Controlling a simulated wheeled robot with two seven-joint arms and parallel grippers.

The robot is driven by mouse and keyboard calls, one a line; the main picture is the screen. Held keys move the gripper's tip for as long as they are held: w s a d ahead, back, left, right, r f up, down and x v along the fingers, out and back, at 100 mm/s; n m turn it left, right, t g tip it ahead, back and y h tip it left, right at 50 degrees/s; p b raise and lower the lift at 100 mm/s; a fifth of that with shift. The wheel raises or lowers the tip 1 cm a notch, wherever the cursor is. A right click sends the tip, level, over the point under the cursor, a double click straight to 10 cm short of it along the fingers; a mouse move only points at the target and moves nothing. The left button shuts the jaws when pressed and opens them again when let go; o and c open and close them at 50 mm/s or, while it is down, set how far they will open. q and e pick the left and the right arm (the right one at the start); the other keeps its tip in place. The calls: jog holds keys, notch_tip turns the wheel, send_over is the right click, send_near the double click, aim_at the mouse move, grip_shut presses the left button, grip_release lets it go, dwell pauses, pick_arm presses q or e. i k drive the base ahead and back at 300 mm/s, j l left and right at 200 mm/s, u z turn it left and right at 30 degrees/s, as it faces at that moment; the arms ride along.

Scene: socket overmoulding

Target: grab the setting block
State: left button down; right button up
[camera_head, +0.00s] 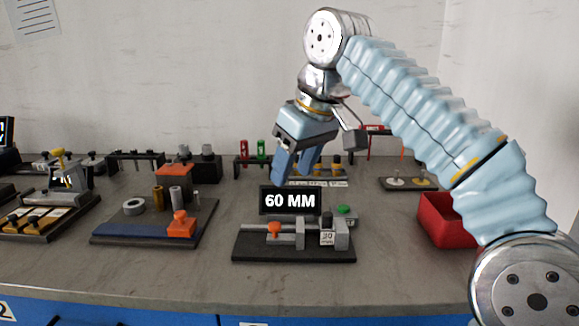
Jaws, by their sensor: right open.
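My right gripper (294,172) hangs in the air, fingers pointing down, behind and above the black display (290,201) reading "60 MM". It is open, with nothing seen between its fingers. In front of the display is a dark fixture (294,255) with grey bars, an orange knob (274,229) and a green button (344,210). A small block (327,237) with a label that seems to read "30" sits at its right part. A labelled rack (330,183) with small yellowish parts is partly hidden behind the gripper. I cannot tell for sure which piece is the setting block. My left gripper is not in view.
A red bin (445,220) stands at the right, partly behind my arm. A board with orange blocks and pins (150,226) is left of the fixture. Stands with red and green tools (253,151) are at the back. The bench front is clear.

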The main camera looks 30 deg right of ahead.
aim_at(327, 230)
jog(key=k, duration=1)
